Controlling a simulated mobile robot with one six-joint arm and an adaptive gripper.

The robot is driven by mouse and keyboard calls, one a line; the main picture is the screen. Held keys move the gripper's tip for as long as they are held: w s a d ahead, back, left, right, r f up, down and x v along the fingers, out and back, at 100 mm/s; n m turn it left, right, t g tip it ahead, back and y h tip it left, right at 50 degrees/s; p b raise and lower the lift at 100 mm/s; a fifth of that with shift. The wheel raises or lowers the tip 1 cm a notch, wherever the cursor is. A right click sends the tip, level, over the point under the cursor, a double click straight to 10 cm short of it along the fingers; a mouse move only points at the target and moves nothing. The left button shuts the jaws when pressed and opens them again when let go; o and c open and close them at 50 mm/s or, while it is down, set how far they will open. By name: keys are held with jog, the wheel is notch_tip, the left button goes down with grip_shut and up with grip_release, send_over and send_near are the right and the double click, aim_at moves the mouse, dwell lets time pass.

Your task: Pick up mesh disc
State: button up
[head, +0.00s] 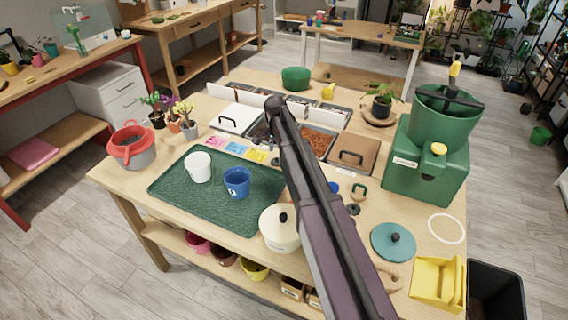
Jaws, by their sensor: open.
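A small dark round piece (353,210) lies on the wooden table just right of my arm. It looks like the mesh disc, but it is too small to see any mesh. My gripper does not show in this view.
A green tray (165,190) holds a white pot (198,167) and a blue pot (237,182). A cream lidded pot (280,228) stands left of my arm. A teal lid (393,241), a yellow scoop (437,283) and a green machine (425,170) are at right.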

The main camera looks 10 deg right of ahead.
aim_at(277, 158)
jog(key=shift+d+f+b, duration=0.1)
jog(key=shift+f+b, duration=1.6)
jog(key=shift+f, duration=0.35)
grip_shut()
